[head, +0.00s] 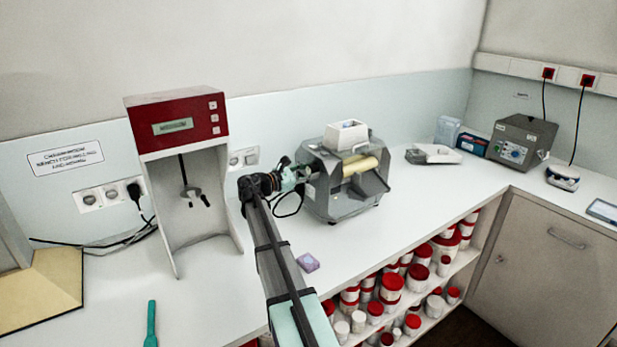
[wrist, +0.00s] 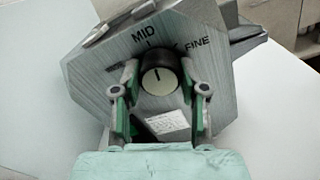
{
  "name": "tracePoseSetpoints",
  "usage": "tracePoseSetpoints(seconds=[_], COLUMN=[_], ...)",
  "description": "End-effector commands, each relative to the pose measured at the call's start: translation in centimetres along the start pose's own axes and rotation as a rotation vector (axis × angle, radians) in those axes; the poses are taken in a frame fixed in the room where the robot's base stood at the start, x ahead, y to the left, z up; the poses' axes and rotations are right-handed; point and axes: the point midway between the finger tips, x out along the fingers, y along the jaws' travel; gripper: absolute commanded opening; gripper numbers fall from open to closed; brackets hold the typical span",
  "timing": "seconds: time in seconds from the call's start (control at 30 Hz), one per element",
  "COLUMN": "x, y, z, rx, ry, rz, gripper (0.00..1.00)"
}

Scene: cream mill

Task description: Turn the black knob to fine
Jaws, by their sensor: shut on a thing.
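The black knob (wrist: 160,78) with a cream face sits on the brushed metal side plate of the mill (head: 345,200). My gripper (wrist: 158,92) is shut on the knob, one green-padded finger on each side of it. The printed words MID (wrist: 144,33) and FINE (wrist: 198,45) show above and to the upper right of the knob. A short dark line on the knob's face points roughly up, nearer the MID mark than the FINE mark. A label at the left is mostly hidden by a finger. In the head view my gripper (head: 297,177) is at the mill's left side, hiding the knob.
A red-topped stirrer stand (head: 176,115) is left of my arm. A small purple item (head: 308,262) lies on the white bench right of my arm. A grey instrument box (head: 520,140) stands at the back right. Red-lidded jars (head: 391,283) fill the shelves below.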

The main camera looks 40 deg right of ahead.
Motion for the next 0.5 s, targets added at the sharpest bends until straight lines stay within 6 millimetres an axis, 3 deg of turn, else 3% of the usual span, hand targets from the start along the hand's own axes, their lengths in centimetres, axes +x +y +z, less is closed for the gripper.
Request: tracePoseSetpoints(seconds=[0.5], x=[0.07], y=[-0.11], z=[-0.49], rx=[0.48], ry=[-0.002], rz=[0.002], gripper=[0.08])
